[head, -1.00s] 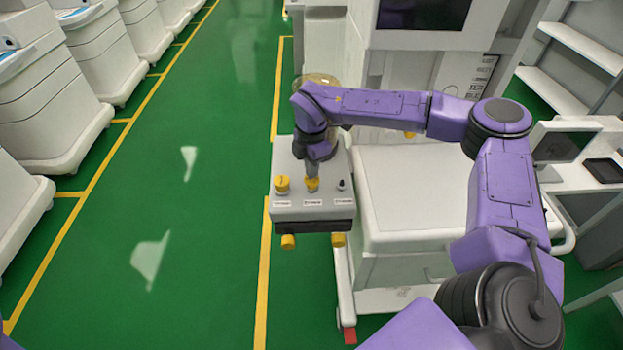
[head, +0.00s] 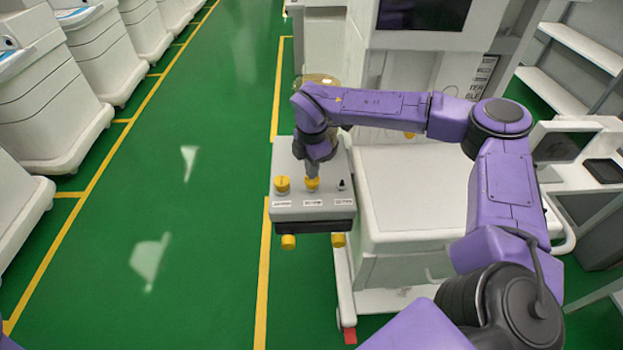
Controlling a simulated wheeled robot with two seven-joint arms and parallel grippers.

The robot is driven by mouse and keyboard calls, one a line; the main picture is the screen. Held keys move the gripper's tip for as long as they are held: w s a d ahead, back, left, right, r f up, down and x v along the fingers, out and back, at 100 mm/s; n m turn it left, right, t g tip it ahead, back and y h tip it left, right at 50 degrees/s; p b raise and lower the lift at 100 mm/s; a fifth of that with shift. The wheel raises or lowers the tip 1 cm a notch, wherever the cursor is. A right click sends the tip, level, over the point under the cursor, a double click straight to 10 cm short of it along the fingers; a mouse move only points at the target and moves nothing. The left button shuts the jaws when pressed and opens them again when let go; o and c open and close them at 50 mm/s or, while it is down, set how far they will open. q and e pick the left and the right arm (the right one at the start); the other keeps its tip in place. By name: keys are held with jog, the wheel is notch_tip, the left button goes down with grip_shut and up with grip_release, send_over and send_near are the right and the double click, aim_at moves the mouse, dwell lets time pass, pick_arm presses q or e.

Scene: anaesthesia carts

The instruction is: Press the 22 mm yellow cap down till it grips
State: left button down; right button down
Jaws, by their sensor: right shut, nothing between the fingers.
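A grey box (head: 286,213) with a sloped top stands at the left side of the anaesthesia cart. Two yellow caps sit on its top: a left yellow cap (head: 282,184) and a middle yellow cap (head: 312,184). Small white labels lie in front of them, too small to read, so I cannot tell which is 22 mm. My right gripper (head: 313,176) is shut and empty, pointing down with its tips at the middle cap. They appear to touch it. Whether the cap is fully seated cannot be told. My left gripper is not in view.
A small black fitting (head: 341,185) stands right of the middle cap. Two yellow knobs (head: 288,242) show below the box's front. The cart's white top (head: 410,195) lies to the right under my arm. Green floor is free on the left.

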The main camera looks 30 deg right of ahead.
jog(key=shift+f+b, duration=0.7)
jog(key=shift+f, duration=0.1)
dwell(0.6)
jog(key=shift+r, duration=0.15)
dwell(0.4)
notch_tip(320, 180, up, 7)
jog(key=p, duration=0.4)
jog(key=shift+p, duration=0.3)
notch_tip(320, 180, up, 10)
jog(key=b, duration=0.2)
jog(key=shift+r, duration=0.15)
